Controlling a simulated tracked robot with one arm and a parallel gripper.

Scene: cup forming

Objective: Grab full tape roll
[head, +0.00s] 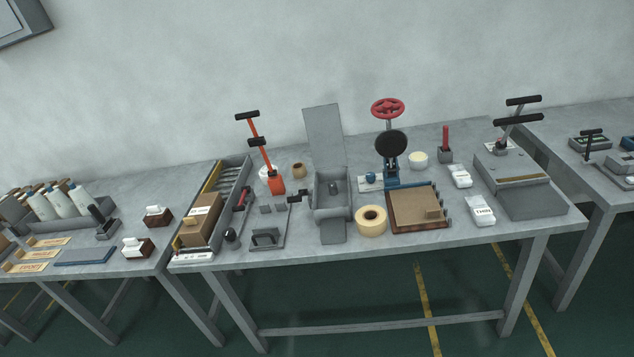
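A thick cream-coloured tape roll (371,227) with a dark open core stands near the front edge of the middle grey table. It is between a grey box-shaped device with a raised lid and a brown wooden board. It looks thick with tape, its top face showing the round hole. My gripper does not show in the head view, so its fingers and what they hold cannot be seen.
On the middle table (290,262), a grey lidded device (332,212) stands left of the roll and a brown board (416,207) right of it. A red-wheeled blue press (390,177) stands behind. Wrapped white packets (481,212) lie farther right. Front of the table is open.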

